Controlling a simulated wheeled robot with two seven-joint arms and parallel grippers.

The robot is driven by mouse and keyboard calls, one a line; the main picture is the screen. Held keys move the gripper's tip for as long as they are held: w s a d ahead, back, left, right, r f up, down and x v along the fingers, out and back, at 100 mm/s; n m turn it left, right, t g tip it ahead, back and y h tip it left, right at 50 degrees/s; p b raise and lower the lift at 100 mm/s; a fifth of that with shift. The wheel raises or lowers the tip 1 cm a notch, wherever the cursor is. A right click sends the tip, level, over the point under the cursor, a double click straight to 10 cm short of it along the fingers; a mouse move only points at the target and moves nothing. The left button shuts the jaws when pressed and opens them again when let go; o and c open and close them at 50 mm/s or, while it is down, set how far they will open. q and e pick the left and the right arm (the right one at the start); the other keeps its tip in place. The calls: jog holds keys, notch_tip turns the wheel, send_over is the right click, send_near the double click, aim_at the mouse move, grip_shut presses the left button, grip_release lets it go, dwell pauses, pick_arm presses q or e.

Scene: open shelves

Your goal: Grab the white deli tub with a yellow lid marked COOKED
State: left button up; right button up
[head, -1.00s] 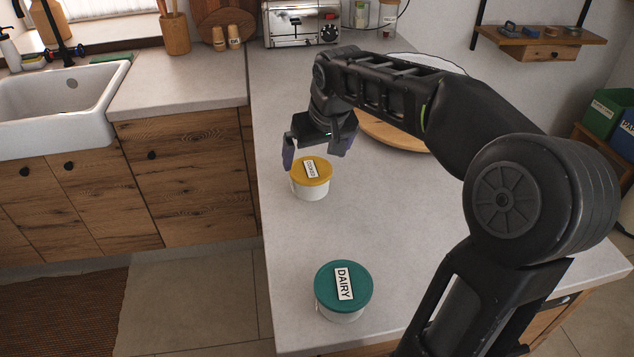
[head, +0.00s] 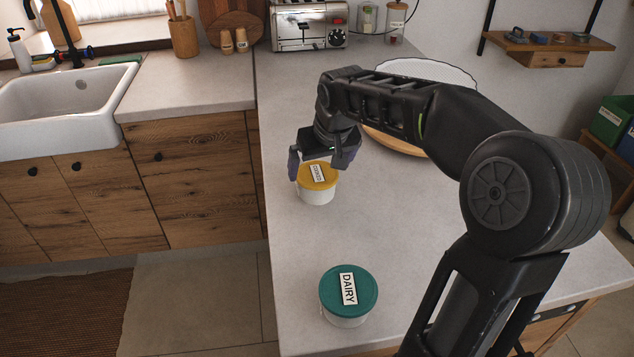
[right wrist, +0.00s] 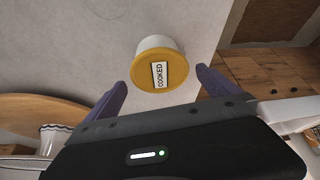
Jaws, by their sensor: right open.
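The white deli tub with a yellow lid marked COOKED (head: 317,190) stands upright on the counter in the head view. It also shows in the right wrist view (right wrist: 175,70), ahead of the fingertips and between their lines. My right gripper (head: 322,168) is open and empty, just behind and above the tub, with one finger near the lid's left side. In the right wrist view its two purple fingers (right wrist: 160,82) are spread to either side of the lid. My left gripper is not in view.
A white tub with a green lid marked DAIRY (head: 348,293) stands nearer on the counter (head: 420,270). A round wooden board (head: 395,143) lies partly behind my right arm. A toaster (head: 308,27) stands at the back. The counter's left edge runs close to both tubs.

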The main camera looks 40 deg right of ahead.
aim_at(317, 173)
jog(key=x, duration=0.5)
jog(key=shift+p, duration=0.4)
jog(key=shift+r, duration=0.1)
jog(key=c, duration=1.5)
notch_tip(317, 173, up, 10)
